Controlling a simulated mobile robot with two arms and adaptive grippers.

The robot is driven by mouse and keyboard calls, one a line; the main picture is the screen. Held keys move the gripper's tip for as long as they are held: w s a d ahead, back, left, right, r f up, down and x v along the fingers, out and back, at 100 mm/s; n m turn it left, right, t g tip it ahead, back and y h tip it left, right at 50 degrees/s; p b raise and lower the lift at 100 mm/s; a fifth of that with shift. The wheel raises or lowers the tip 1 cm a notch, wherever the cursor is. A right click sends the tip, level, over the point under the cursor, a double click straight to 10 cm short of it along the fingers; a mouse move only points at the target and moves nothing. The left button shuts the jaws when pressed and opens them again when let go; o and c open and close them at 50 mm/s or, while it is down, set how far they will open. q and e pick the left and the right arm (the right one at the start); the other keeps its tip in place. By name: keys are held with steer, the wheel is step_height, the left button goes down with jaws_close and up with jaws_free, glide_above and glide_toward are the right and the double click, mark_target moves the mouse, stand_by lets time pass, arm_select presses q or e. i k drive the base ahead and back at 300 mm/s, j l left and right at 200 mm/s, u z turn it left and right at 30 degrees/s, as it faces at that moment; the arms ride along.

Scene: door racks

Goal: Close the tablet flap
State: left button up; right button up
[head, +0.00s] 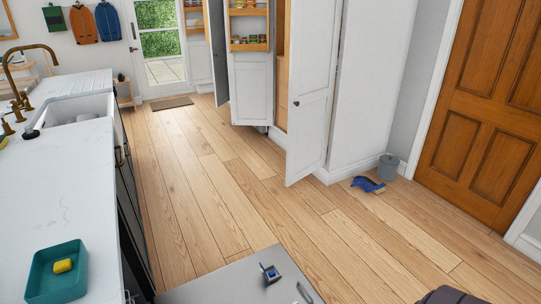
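A grey metal panel (216,283), which looks like a lowered dishwasher door, lies flat at the bottom of the head view. A small dispenser (269,273) sits on it, with a dark flap that seems to stand up and a blue patch, perhaps a tablet. It is too small to tell the flap's exact angle.
A white counter (60,200) on the left holds a teal tray (36,283) with a yellow sponge (62,266). A white cupboard door (309,110) stands open. A blue brush (368,184) lies on the floor beside a grey bin (388,167). The middle floor is clear.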

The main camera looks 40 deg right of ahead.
mark_target(263, 272)
steer(key=i+j+z, duration=0.15)
steer(key=j+z, duration=0.3)
steer(key=i+j+z, duration=0.15)
steer(key=j+z, duration=0.15)
steer(key=z, duration=0.2)
steer(key=j+z, duration=0.9)
steer(key=i+l+u, duration=0.1)
steer(key=l, duration=0.25)
steer(key=i+l+u, duration=0.1)
steer(key=i+l, duration=0.2)
steer(key=l, duration=0.1)
